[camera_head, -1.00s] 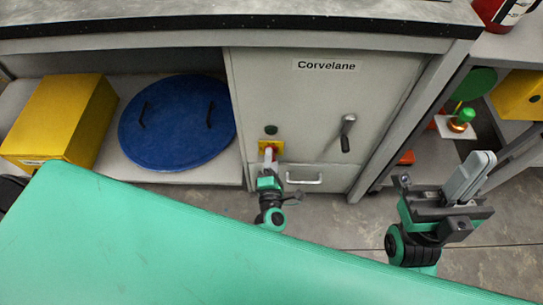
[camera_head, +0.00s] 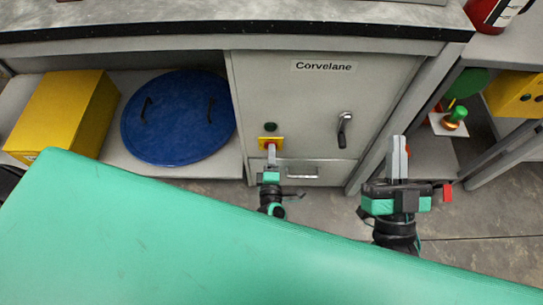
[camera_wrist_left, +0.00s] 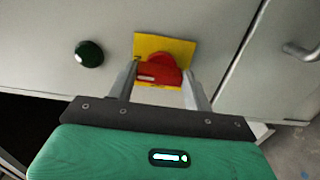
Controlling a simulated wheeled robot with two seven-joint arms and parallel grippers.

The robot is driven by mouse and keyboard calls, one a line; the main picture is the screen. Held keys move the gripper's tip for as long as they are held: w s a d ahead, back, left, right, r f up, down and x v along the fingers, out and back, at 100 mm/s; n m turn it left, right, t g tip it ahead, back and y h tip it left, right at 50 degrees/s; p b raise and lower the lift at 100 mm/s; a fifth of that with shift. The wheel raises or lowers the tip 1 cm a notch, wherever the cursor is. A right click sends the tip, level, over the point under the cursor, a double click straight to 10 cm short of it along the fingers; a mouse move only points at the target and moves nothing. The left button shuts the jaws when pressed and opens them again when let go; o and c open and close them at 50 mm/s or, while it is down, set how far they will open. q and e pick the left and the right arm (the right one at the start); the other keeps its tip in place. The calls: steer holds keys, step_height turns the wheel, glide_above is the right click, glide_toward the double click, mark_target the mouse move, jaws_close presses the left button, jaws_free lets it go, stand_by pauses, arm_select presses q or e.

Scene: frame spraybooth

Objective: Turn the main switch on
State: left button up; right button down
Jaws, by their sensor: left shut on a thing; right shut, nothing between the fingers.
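The main switch is a red rotary knob (camera_wrist_left: 168,72) on a yellow plate (camera_wrist_left: 180,47), on the grey cabinet front. Its white mark lies roughly sideways in the left wrist view. In the head view the yellow plate (camera_head: 279,142) is below the dark green button, and the knob is partly hidden. My left gripper (camera_head: 271,157) is shut on the red knob, with one finger at each side in the left wrist view. My right gripper (camera_head: 398,150) is shut and empty, pointing up in the picture, to the right of the cabinet.
A dark green button (camera_wrist_left: 89,53) is left of the switch in the left wrist view. The cabinet (camera_head: 305,105) has a lever handle (camera_head: 344,129) and a drawer pull (camera_head: 302,172). A green padded surface (camera_head: 170,240) fills the foreground. A blue disc (camera_head: 177,120) and yellow box (camera_head: 65,112) are left.

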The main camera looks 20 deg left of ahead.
arm_select(q)
steer(key=o, duration=1)
steer(key=p+v, duration=0.1)
steer(key=v, duration=1.3)
steer(key=shift+w+p, duration=0.1)
steer(key=shift+p, duration=0.2)
arm_select(e)
step_height(320, 180, down, 7)
steer(key=a+g, duration=0.2)
steer(key=g, duration=0.2)
steer(key=shift+s+g, duration=0.15)
steer(key=shift+g, duration=0.15)
